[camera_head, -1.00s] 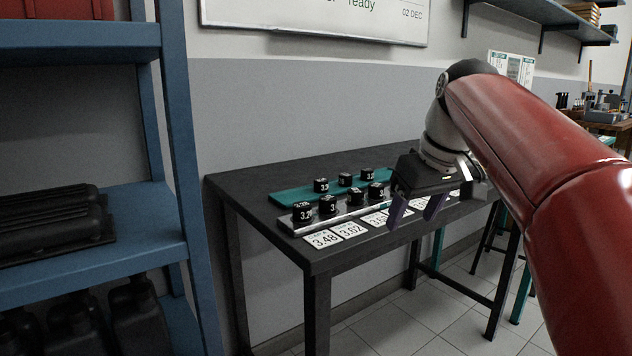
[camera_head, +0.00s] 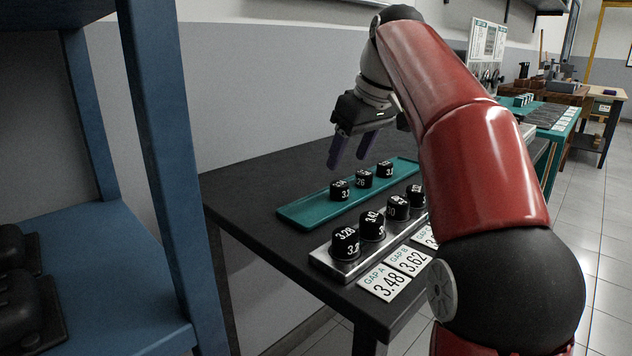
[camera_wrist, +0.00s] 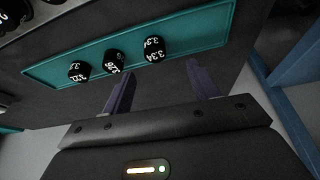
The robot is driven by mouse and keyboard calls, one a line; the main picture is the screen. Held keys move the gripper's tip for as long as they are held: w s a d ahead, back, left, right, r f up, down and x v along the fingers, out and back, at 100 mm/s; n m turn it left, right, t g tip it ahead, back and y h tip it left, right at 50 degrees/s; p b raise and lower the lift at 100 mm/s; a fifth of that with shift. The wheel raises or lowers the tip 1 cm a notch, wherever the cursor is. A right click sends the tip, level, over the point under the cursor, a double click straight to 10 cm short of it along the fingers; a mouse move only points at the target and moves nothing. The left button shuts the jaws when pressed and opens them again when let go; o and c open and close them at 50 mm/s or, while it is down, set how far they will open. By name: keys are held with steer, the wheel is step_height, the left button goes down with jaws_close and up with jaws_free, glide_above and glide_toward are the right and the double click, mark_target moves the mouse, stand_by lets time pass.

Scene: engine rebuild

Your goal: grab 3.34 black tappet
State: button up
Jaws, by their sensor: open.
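The black 3.34 tappet (camera_wrist: 154,48) is a short cylinder with white numbers, standing on a teal tray (camera_wrist: 205,30). In the wrist view it is the rightmost of three. In the head view it appears to be the leftmost tappet (camera_head: 341,190), nearest the blue shelf, though its label is hard to read there. My gripper (camera_head: 348,163) is open and empty, with purple fingers pointing down, above and behind the tray. In the wrist view my gripper (camera_wrist: 160,72) has its fingers short of the tappet, which lies ahead between their lines, not touching.
Two other black tappets (camera_head: 363,178) (camera_head: 385,169) stand on the tray. A metal rack (camera_head: 338,268) in front holds several more, with white gap cards (camera_head: 384,282) before it. A blue shelf (camera_head: 160,150) stands left of the dark table (camera_head: 245,190). The tray's left end is bare.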

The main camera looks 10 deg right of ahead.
mark_target(341, 184)
steer(key=x, duration=0.2)
steer(key=b+x, duration=0.1)
steer(key=x, duration=0.2)
steer(key=d+b+x, duration=0.1)
steer(key=x, duration=0.2)
steer(key=shift+w, duration=0.1)
steer(key=c, duration=1.1)
steer(key=shift+r, duration=0.15)
